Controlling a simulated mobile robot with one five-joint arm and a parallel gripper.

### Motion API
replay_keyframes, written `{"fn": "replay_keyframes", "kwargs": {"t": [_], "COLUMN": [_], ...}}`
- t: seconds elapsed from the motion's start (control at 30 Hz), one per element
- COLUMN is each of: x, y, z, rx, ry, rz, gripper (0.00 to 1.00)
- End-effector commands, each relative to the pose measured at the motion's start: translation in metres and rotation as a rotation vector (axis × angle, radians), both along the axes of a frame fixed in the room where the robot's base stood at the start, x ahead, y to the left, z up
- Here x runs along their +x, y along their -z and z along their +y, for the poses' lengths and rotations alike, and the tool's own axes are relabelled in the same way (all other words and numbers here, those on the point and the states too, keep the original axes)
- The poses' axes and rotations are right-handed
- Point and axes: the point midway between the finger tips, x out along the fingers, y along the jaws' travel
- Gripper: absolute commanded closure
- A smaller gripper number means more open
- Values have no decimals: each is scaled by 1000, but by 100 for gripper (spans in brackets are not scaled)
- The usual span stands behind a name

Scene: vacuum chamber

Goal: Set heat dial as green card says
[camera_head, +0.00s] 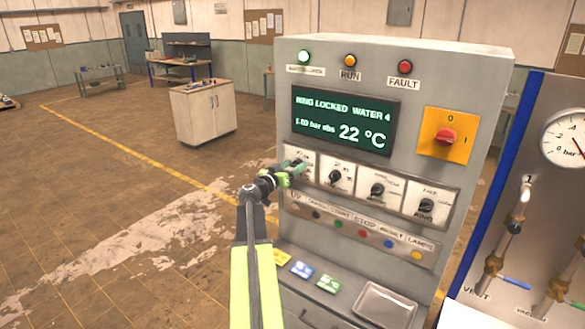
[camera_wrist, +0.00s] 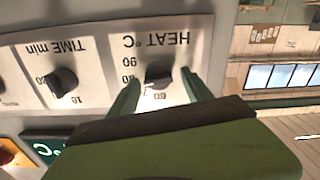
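The heat dial is a dark knob on a white plate marked HEAT °C; it shows in the wrist view (camera_wrist: 158,74), upside down, with numbers around it. Its pointer setting is too small to read. My gripper (camera_head: 298,167) is at the leftmost dial plate in the head view and hides most of it. In the wrist view my two green fingers (camera_wrist: 160,80) stand apart on either side of the knob, with gaps between them and it. The green card (camera_head: 328,284) lies on the cabinet's lower ledge; its writing is too small to read.
A yellow card (camera_head: 283,257) and a blue card (camera_head: 301,270) lie left of the green one, and a metal tray (camera_head: 385,304) right. The time dial (camera_wrist: 64,81) and other dials sit beside the heat dial. A red switch (camera_head: 445,137) is above right. Open floor lies left.

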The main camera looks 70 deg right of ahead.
Motion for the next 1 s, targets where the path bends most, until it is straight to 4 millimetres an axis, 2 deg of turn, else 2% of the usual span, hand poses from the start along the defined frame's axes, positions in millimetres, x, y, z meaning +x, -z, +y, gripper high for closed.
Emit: {"fn": "replay_keyframes", "kwargs": {"t": [0.17,0.27,0.37,0.7,0.83,1.0], "x": [0,2,7,32,39,44], "y": [0,0,0,0,0,0], "z": [2,12,34,126,151,167], "rx": [0,0,0,0,1,0], "ry": [0,-1,-2,-2,-3,-1], "rz": [0,0,0,0,0,0], "gripper": [42,42,42,42,42,42]}}
